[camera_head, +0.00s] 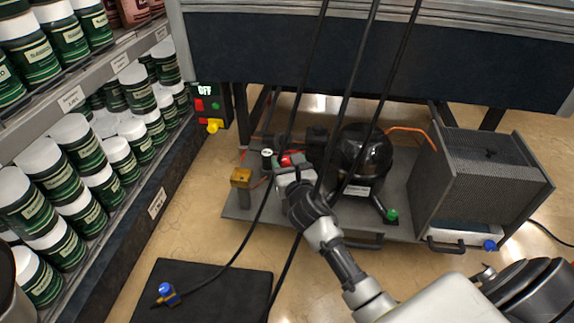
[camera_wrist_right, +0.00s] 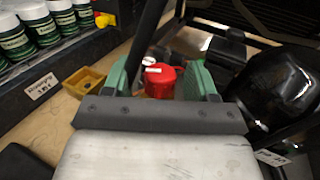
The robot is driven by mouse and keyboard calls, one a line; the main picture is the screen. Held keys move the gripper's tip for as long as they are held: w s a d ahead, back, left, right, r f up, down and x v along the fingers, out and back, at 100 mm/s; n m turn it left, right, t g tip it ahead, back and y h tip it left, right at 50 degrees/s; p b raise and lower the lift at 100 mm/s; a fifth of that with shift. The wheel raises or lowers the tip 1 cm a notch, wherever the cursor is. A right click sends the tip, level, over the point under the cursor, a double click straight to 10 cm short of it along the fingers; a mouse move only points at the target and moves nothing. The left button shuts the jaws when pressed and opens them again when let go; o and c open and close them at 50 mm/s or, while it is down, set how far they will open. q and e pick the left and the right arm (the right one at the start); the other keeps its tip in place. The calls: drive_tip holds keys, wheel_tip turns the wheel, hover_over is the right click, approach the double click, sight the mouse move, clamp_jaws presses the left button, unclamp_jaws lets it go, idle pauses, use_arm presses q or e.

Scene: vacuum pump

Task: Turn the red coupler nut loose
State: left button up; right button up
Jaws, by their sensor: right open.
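The red coupler nut (camera_wrist_right: 160,82) is a round ribbed knob with a pale mark on top. In the right wrist view it sits between the two green fingers of my right gripper (camera_wrist_right: 157,75), with a gap visible on both sides. In the head view the red nut (camera_head: 291,159) shows at the tip of my right gripper (camera_head: 292,168), partly covered by it. The right gripper is open around or just above the nut; the exact height is unclear. The nut's lower part and fitting are hidden. My left gripper is not in view.
A black compressor (camera_head: 362,157) stands right of the nut, beside a mesh-covered unit (camera_head: 480,180). Black hoses cross near my right arm; one ends at a blue coupler (camera_head: 168,294) on a black mat (camera_head: 232,292). Shelves of jars line the left.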

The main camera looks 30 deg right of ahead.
drive_tip(key=shift+w, duration=0.35)
drive_tip(key=c, duration=0.9)
drive_tip(key=shift+c, duration=0.2)
